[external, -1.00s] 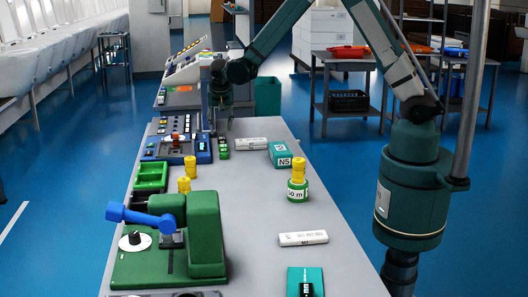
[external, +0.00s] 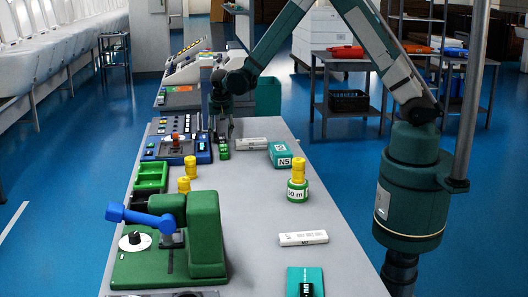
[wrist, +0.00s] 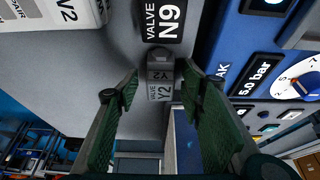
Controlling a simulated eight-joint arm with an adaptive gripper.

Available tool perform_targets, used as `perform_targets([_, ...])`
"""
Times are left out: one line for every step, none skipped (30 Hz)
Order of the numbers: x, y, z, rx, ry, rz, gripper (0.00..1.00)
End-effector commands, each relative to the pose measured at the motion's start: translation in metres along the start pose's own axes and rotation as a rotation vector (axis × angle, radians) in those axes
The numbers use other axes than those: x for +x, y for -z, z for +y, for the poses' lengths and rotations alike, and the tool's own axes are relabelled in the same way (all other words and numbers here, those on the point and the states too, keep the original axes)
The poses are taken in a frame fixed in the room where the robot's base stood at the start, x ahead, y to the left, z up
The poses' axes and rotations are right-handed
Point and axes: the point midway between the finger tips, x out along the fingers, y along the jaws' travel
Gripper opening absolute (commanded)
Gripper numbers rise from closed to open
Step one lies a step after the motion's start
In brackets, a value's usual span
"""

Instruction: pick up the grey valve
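The grey valve (wrist: 160,88), a small block marked "VALVE Y2", lies on the grey bench in the wrist view. A black valve (wrist: 165,20) marked "VALVE N9" lies right beside it, towards the top of that view. My gripper (wrist: 159,78) is open, with one green-padded finger on each side of the grey valve; I cannot tell whether either touches it. In the external view my gripper (external: 221,127) points down at the bench beside the blue test panel (external: 184,148). The grey valve cannot be made out there, near the fingers.
The blue panel with its pressure dial (wrist: 300,80) is close on the right in the wrist view. A white box (wrist: 55,14) is at its upper left. The bench's middle is clear.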

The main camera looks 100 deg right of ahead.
Motion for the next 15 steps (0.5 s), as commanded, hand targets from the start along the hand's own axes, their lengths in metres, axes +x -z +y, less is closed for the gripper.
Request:
perform_targets([-0.0001, 0.0, 0.0, 0.0, 0.0, 0.0, 0.39])
perform_targets([-0.0001, 0.0, -0.0001, 0.0, 0.0, 0.0, 0.39])
perform_targets([-0.0001, 0.0, 0.0, 0.0, 0.0, 0.0, 0.39])
perform_targets([-0.0001, 0.0, 0.0, 0.0, 0.0, 0.0, 0.39])
perform_targets([-0.0001, 0.0, 0.0, 0.0, 0.0, 0.0, 0.39])
perform_targets([-0.0001, 0.0, 0.0, 0.0, 0.0, 0.0, 0.39])
perform_targets([-0.0001, 0.0, -0.0001, 0.0, 0.0, 0.0, 0.39])
perform_targets([-0.0001, 0.0, -0.0001, 0.0, 0.0, 0.0, 0.35])
perform_targets([-0.0001, 0.0, -0.0001, 0.0, 0.0, 0.0, 0.3])
perform_targets([-0.0001, 0.0, -0.0001, 0.0, 0.0, 0.0, 0.26])
perform_targets([-0.0002, 0.0, -0.0001, 0.0, 0.0, 0.0, 0.22])
perform_targets([-0.0002, 0.0, -0.0001, 0.0, 0.0, 0.0, 0.17])
perform_targets([-0.0002, 0.0, -0.0001, 0.0, 0.0, 0.0, 0.13])
perform_targets([-0.0002, 0.0, -0.0001, 0.0, 0.0, 0.0, 0.09])
perform_targets([-0.0002, 0.0, 0.0, 0.0, 0.0, 0.0, 0.07])
